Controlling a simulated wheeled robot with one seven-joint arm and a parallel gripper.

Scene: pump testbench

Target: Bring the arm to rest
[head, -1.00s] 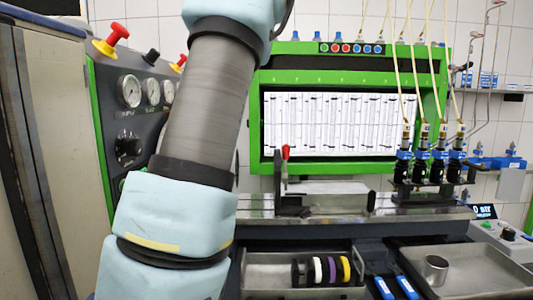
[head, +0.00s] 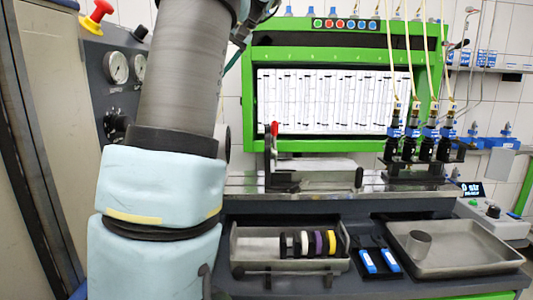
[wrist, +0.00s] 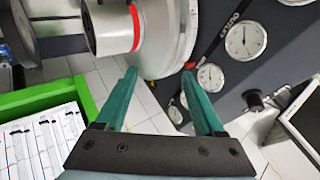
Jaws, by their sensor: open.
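My gripper shows in the wrist view (wrist: 158,90), with two green fingers spread apart and nothing between them.
The green-framed gauge panel (head: 340,144) stands at the back. The bench holds a tray (head: 245,264) with several coloured rings, two blue-handled items (head: 378,262) and a metal tray (head: 470,262) with a cup (head: 418,244). A console with dials (head: 98,45) is close behind my arm.

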